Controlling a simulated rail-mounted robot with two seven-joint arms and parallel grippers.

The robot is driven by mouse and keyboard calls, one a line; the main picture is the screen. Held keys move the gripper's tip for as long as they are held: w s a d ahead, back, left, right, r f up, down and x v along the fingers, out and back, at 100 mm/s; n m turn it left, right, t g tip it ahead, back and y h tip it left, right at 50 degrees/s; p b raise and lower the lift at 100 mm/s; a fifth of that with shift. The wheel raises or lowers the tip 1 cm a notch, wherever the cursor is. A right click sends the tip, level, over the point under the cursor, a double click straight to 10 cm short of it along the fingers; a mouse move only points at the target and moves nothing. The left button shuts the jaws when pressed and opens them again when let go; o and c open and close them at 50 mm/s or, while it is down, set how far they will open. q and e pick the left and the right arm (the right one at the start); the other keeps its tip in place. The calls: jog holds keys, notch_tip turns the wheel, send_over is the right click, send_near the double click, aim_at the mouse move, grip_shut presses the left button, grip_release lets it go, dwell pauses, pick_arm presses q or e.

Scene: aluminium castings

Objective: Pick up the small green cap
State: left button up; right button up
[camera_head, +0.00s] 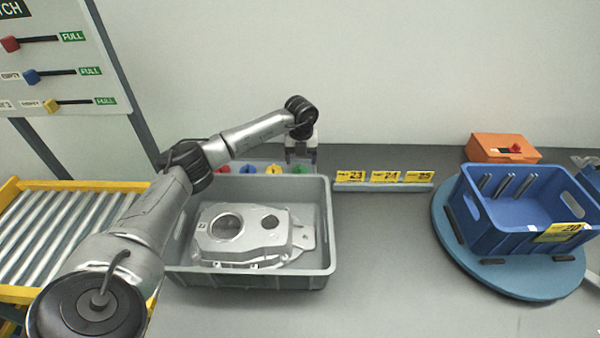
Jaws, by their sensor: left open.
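The small green cap (300,170) is in a row of coloured caps behind the grey crate, at the right end of the row. My left gripper (301,160) points down just above and behind the green cap, with its jaws open. The fingertips are small here, and I cannot tell whether they touch the cap. The gripper partly covers the cap's surroundings. My right gripper is not in view.
A grey crate (325,235) holding an aluminium casting (245,252) stands in front of the caps. A yellow cap (273,170) and a blue cap (248,170) sit left of the green one. A label rail (385,187) is to the right. A blue bin (480,222) stands on a turntable (530,285).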

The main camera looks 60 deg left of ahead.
aim_at(300, 165)
pick_arm(q)
jog(key=f+b, duration=0.1)
jog(key=f, duration=0.3)
jog(key=shift+s+f, duration=0.2)
jog(key=shift+c, duration=0.2)
jog(key=c, duration=0.7)
jog(key=shift+r, duration=0.1)
